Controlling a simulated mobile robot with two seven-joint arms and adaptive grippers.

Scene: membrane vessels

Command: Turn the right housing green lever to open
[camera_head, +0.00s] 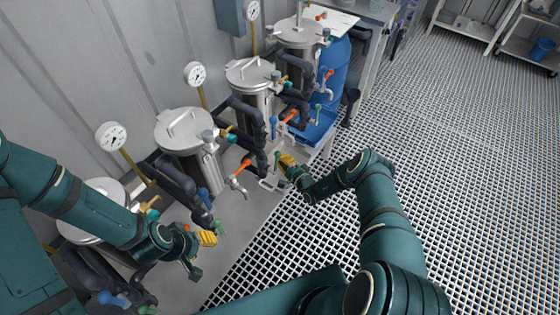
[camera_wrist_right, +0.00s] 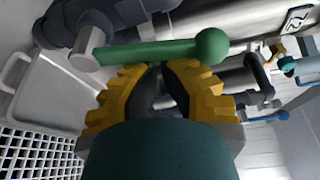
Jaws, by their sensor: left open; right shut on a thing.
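A green lever (camera_head: 277,160) with a round end sits on the dark pipework in front of the silver housings. In the right wrist view this green lever (camera_wrist_right: 160,51) lies across the picture, its ball end to the right, its other end at a grey fitting (camera_wrist_right: 85,45). My right gripper (camera_head: 288,161) is at the lever with yellow fingers shut on it; in the wrist view the fingertips (camera_wrist_right: 161,68) meet just below the bar and their contact is partly hidden. My left gripper (camera_head: 203,254) is open and empty, low at the left, near another green lever (camera_head: 219,226).
Several silver housings (camera_head: 182,131) with gauges (camera_head: 195,75) stand in a row along the wall. Orange-red levers (camera_head: 243,166) and blue levers (camera_head: 274,127) stick out nearby. A blue drum (camera_head: 334,78) stands behind. The grated floor (camera_head: 450,150) at right is clear.

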